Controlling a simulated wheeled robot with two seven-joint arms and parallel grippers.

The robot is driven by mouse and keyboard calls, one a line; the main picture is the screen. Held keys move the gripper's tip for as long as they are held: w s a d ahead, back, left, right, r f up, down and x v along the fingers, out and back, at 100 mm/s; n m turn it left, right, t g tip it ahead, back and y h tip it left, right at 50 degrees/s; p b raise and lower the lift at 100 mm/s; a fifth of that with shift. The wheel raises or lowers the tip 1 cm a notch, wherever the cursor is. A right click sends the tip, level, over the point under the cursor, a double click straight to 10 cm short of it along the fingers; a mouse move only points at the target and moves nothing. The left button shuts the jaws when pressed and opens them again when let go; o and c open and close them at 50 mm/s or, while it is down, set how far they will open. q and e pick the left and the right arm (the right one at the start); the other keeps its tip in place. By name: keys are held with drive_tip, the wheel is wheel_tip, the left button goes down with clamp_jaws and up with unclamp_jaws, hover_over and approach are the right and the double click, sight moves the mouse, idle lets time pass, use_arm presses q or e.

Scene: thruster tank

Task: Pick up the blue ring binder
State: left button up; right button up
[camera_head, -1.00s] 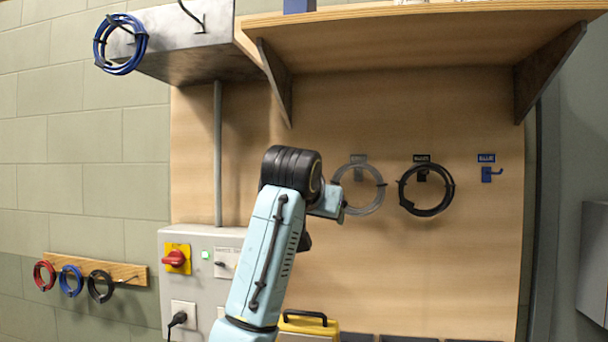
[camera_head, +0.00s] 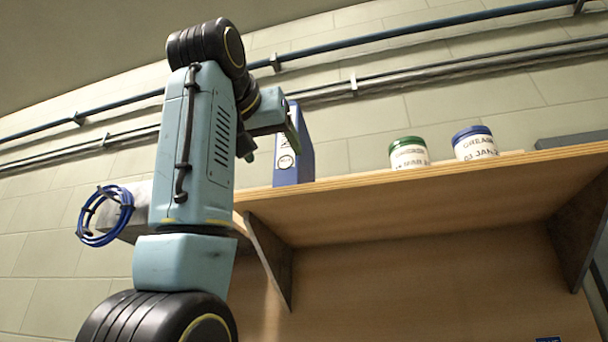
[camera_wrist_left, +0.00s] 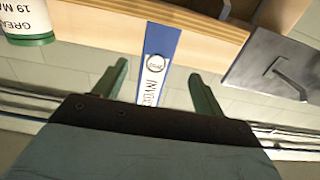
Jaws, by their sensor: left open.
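The blue ring binder (camera_head: 306,160) stands upright near the left end of the high wooden shelf (camera_head: 420,181). Its spine carries a white label with a round mark. My left gripper (camera_head: 293,138) is in front of the binder and hides part of it. In the left wrist view the binder's spine (camera_wrist_left: 164,40) appears between the two spread fingers of the left gripper (camera_wrist_left: 159,72). The fingers are open and hold nothing. Whether they touch the binder I cannot tell. My right gripper is not in view.
A green-lidded grease pot (camera_head: 409,153) and a blue-lidded one (camera_head: 474,143) stand on the shelf to the right. A coil of blue cable (camera_head: 105,216) hangs at the left. Pipes (camera_head: 400,35) run along the wall above. Shelf between binder and pots is clear.

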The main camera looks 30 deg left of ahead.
sight(284, 166)
use_arm(q)
drive_tip(key=p+x, duration=0.1)
drive_tip(key=x, duration=0.2)
drive_tip(key=shift+w+a+r, duration=0.1)
drive_tip(key=shift+w+a, duration=0.05)
drive_tip(key=shift+w, duration=0.15)
drive_tip(key=shift+p+x, duration=0.5)
drive_tip(key=shift+x, duration=0.75)
drive_tip(key=shift+w, duration=0.25)
drive_tip(key=shift+w+r+p, duration=0.15)
drive_tip(key=shift+w+p, duration=0.4)
drive_tip(key=p+x, duration=0.2)
drive_tip(key=x, duration=0.1)
drive_tip(key=shift+w+r, duration=0.25)
drive_tip(key=shift+r, duration=0.05)
drive_tip(key=shift+w+a+f, duration=0.1)
drive_tip(key=shift+w, duration=0.35)
drive_tip(key=shift+s, duration=0.1)
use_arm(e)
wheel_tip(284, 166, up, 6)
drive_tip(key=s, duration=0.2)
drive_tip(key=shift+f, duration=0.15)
use_arm(q)
drive_tip(key=shift+c, duration=1.1)
drive_tip(key=c, duration=1.2)
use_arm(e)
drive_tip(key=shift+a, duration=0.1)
